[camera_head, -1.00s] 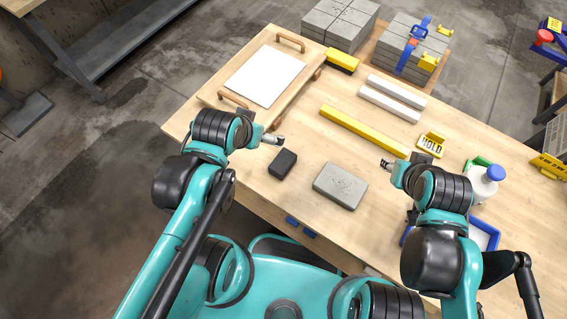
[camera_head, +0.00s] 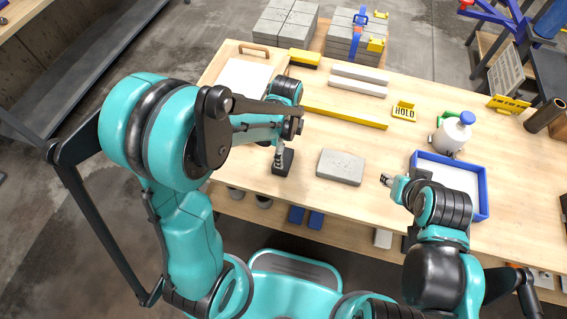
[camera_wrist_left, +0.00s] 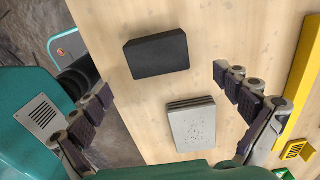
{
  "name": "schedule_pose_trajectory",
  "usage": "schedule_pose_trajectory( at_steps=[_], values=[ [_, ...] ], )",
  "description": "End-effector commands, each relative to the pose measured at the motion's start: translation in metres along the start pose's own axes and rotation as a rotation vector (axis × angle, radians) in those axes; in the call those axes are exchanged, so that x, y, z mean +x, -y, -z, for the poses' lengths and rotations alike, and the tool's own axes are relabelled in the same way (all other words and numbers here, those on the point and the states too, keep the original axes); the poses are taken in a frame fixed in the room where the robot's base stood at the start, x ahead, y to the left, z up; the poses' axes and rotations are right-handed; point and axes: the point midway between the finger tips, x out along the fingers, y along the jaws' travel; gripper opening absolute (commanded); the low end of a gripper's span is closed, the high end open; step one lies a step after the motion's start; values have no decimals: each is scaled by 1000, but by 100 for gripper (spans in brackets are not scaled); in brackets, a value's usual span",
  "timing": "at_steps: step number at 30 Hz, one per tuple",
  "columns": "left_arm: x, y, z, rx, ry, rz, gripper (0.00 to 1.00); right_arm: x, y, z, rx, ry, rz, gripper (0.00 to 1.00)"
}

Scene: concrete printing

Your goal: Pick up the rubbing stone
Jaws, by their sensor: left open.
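A small black block (camera_head: 283,168), which I take to be the rubbing stone, lies flat on the wooden table near its front edge. My left gripper (camera_head: 279,154) is above it, its tip overlapping the block's far part in the head view. In the left wrist view, the black block (camera_wrist_left: 157,55) shows ahead between the spread, empty fingers of my left gripper (camera_wrist_left: 160,84). A grey concrete slab (camera_head: 341,167) lies right of the block; it also shows in the wrist view (camera_wrist_left: 192,125). My right gripper (camera_head: 386,180) is small in view, right of the slab; its jaw opening is unclear.
A yellow bar (camera_head: 346,117) and pale bars (camera_head: 358,80) lie farther back. A HOLD sign (camera_head: 404,111), a white bottle (camera_head: 452,132) and a blue-rimmed tray (camera_head: 484,190) are to the right. A board with a white sheet (camera_head: 243,77) is behind my left arm. Bare table surrounds the black block.

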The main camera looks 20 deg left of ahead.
Motion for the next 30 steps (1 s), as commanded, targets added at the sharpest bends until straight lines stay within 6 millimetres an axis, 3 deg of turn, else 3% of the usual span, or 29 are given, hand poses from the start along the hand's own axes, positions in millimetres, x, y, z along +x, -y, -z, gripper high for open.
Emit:
schedule_pose_trajectory(
  at_steps=[15, 22, 23, 30],
  values=[
    [66, -2, -7, -5, 0, 2, 100, 26, 0, -19, 0, 0, 0, 40],
    [68, -3, -7, -5, 0, 2, 100, 25, 0, -18, 0, 0, 0, 40],
    [68, -3, -7, -5, 0, 2, 97, 25, 0, -18, 0, 0, 0, 40],
    [67, -3, -7, -5, 0, 2, 34, 25, 0, -18, 0, 0, 0, 40]
  ],
)
